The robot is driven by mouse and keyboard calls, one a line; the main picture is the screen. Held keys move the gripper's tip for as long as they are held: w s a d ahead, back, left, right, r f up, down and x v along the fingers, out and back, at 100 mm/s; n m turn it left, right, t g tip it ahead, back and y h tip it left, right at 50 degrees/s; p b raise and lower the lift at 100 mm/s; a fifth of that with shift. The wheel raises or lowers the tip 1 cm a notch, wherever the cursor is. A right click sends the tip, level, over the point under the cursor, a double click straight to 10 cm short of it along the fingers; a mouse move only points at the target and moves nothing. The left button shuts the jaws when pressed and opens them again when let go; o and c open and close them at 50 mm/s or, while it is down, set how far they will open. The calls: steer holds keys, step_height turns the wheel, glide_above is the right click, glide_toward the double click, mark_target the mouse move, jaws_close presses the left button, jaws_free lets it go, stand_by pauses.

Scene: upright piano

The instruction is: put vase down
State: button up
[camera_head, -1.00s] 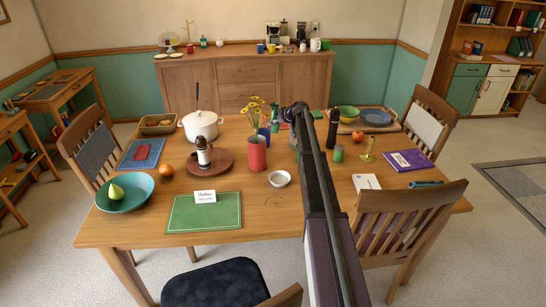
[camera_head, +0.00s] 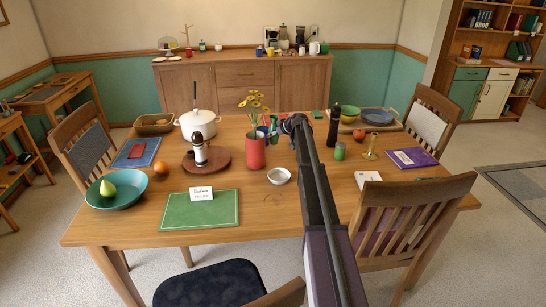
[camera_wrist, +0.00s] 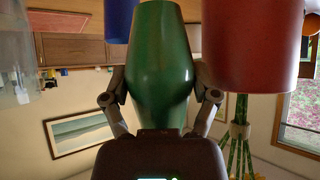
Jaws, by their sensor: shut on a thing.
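A green vase (camera_wrist: 162,60) fills the middle of the wrist view, which is upside down. My gripper (camera_wrist: 162,92) is shut on it, with one finger on each side. In the head view my gripper (camera_head: 291,125) is over the middle of the table (camera_head: 240,175), just right of the red vase. The red vase (camera_head: 255,152) holds yellow flowers and also shows close beside the green vase in the wrist view (camera_wrist: 252,45).
A blue object (camera_wrist: 120,18) is close to the green vase. Bare wood lies right of the green placemat (camera_head: 180,213).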

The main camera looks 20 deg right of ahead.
mark_target(277, 142)
steer(key=shift+f+b, duration=2.45)
steer(key=shift+f, duration=0.4)
steer(key=shift+f+b, duration=1.95)
steer(key=o, duration=1.1)
steer(key=shift+f, duration=0.1)
steer(key=shift+s+d+r+p, duration=0.1)
steer(key=shift+s+r+p, duration=0.3)
steer(key=shift+r, duration=0.1)
steer(key=p+v, duration=0.6)
steer(key=v, duration=0.5)
